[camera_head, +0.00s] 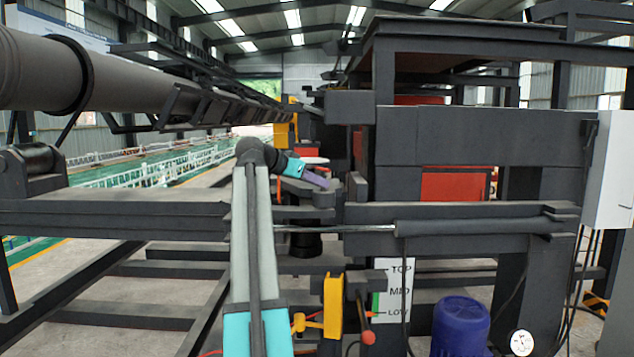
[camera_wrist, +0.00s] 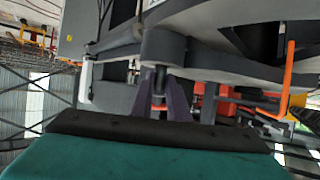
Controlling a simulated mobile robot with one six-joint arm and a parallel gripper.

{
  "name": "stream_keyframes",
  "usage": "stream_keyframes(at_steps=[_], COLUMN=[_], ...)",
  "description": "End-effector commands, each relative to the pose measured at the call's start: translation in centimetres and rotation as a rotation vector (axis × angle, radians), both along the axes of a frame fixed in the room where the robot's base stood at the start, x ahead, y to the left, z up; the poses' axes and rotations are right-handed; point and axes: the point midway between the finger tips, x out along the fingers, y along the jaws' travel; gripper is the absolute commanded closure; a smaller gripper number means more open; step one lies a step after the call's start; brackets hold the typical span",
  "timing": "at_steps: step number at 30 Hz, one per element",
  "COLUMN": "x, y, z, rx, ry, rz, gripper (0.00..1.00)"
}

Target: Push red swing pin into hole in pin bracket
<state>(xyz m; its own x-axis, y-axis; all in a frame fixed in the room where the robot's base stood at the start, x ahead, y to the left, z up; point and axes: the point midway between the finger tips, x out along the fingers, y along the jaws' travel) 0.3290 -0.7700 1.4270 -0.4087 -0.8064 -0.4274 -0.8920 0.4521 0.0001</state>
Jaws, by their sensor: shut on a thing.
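My gripper (camera_head: 318,179) has purple fingers and reaches right, to the grey bracket parts at the middle of the head view. In the wrist view, my gripper (camera_wrist: 161,102) is shut, with its fingers on either side of a narrow upright pin below a round grey boss (camera_wrist: 163,48). A small reddish part of what I take to be the red swing pin (camera_wrist: 158,107) shows between the fingers; the rest is hidden. The grey bracket (camera_head: 322,194) is beside the fingertips in the head view. Its hole is not visible, and I cannot tell how far the pin is in.
An orange bent rod (camera_wrist: 287,75) hangs at the right of the wrist view. Grey beams (camera_head: 460,220) lie right of my gripper. A yellow block (camera_head: 333,305), a red-knobbed lever (camera_head: 367,337) and a blue drum (camera_head: 460,325) are lower down. A long grey tube (camera_head: 150,85) runs along the upper left.

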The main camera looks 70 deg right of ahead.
Motion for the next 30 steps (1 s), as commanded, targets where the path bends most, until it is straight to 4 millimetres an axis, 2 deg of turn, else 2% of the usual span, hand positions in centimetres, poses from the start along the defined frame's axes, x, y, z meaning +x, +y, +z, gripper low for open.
stream_keyframes(at_steps=[20, 21, 24, 30], x=[0.0, 0.0, 0.0, 0.0], y=[0.0, 0.0, 0.0, 0.1], z=[-1.1, -1.1, -1.1, -1.3], rx=[-0.001, -0.001, 0.000, 0.005], ry=[0.000, 0.000, 0.000, -0.001], rz=[0.000, 0.000, 0.000, 0.000], gripper=[1.00, 0.82, 0.65, 0.64])
